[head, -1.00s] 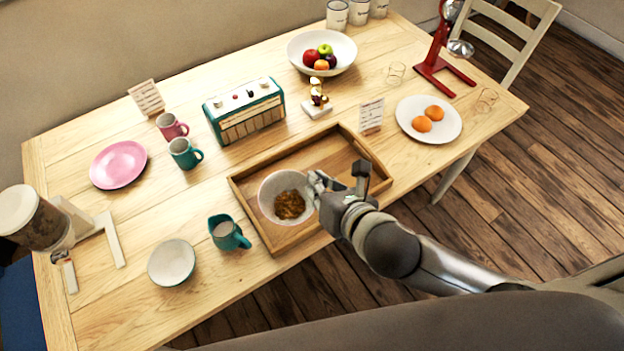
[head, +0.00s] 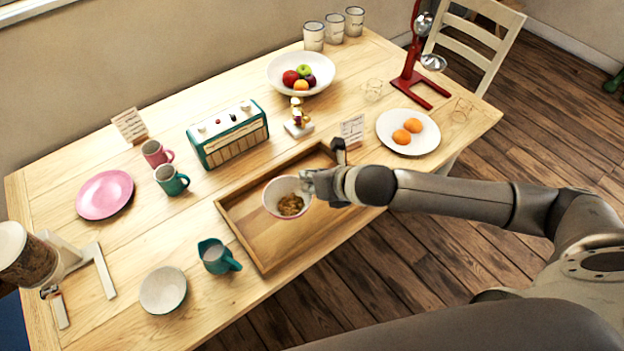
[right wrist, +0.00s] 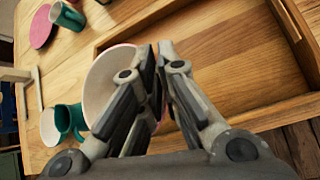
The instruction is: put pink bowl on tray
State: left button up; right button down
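The pink bowl (head: 273,193), pale inside and pink outside with brown food in it, is over the left part of the wooden tray (head: 243,233). My right gripper (head: 306,184) is at its right rim. In the right wrist view, the bowl (right wrist: 97,80) has its wall between the fingers (right wrist: 158,72), one inside and one outside, so the gripper is shut on it. The tray also shows there (right wrist: 225,45). The bowl's underside is hidden, so I cannot tell if it touches the tray. My left gripper is not in view.
A teal jug (head: 216,257) stands just left of the tray, with a pale bowl (head: 163,290) beyond it. A teal radio (head: 229,135), a figurine (head: 298,122) and a card (head: 352,129) stand behind the tray. The rest of the tray looks empty.

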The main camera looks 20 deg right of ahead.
jog(key=w+d+f, duration=0.1)
jog(key=w+f, duration=0.1)
jog(key=f, duration=0.1)
jog(key=w+d+f+p, duration=0.1)
jog(key=w+f, duration=0.1)
jog(key=f, duration=0.1)
jog(key=w+d+f, duration=0.1)
jog(key=w+f, duration=0.1)
jog(key=f, duration=0.2)
jog(key=shift+w+d, duration=0.1)
jog(key=shift+w, duration=0.3)
jog(key=shift+f, duration=0.15)
jog(key=c, duration=1.6)
grip_release()
jog(key=shift+c, duration=0.2)
